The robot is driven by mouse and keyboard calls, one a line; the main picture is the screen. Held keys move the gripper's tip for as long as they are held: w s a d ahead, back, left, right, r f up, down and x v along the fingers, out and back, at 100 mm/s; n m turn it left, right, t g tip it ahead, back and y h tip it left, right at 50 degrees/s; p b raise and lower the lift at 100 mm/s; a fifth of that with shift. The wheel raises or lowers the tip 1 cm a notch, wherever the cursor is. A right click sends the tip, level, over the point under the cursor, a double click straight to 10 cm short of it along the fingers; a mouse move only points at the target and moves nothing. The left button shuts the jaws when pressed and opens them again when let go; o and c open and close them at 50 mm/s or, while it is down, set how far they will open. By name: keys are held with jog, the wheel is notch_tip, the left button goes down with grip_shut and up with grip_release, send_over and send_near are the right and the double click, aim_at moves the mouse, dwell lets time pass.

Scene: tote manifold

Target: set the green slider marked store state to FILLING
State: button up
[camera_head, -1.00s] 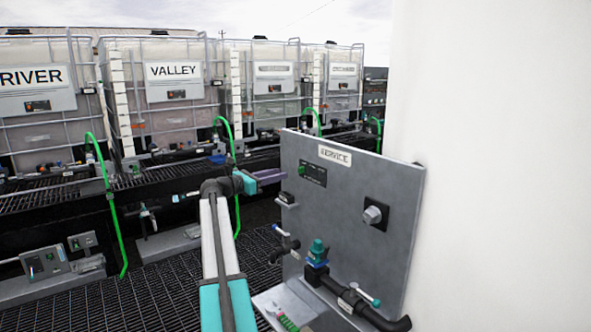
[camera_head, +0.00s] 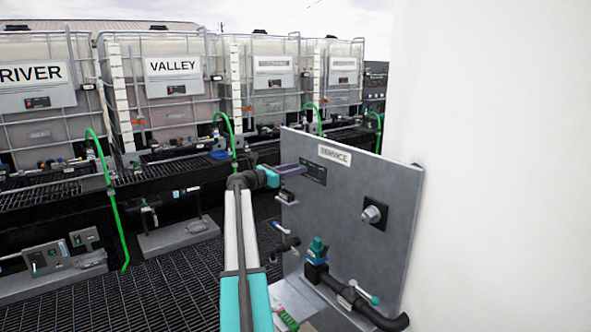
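The grey SERVICE panel (camera_head: 345,205) stands right of centre. A small black plate (camera_head: 316,174) with faint lettering is on its upper left. My gripper (camera_head: 299,170), with purple-grey fingers, reaches in from the left to the plate's left part. I cannot tell whether it touches. The green slider is hidden behind the fingers now. The plate's lettering is too small to read. The fingers are seen from the side, so their opening does not show.
A grey knob (camera_head: 373,214) is on the panel's right. A teal-topped valve (camera_head: 317,250) and black pipe are below. Tall white tanks (camera_head: 176,95) with green hoses stand behind. A white wall (camera_head: 490,170) fills the right side.

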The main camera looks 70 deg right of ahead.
grip_shut()
jog(key=shift+s+a, duration=0.1)
jog(key=shift+s+a, duration=0.65)
jog(key=shift+s, duration=0.35)
jog(key=shift+s+a, duration=0.6)
jog(key=shift+s, duration=0.4)
grip_release()
jog(key=shift+w+a, duration=0.1)
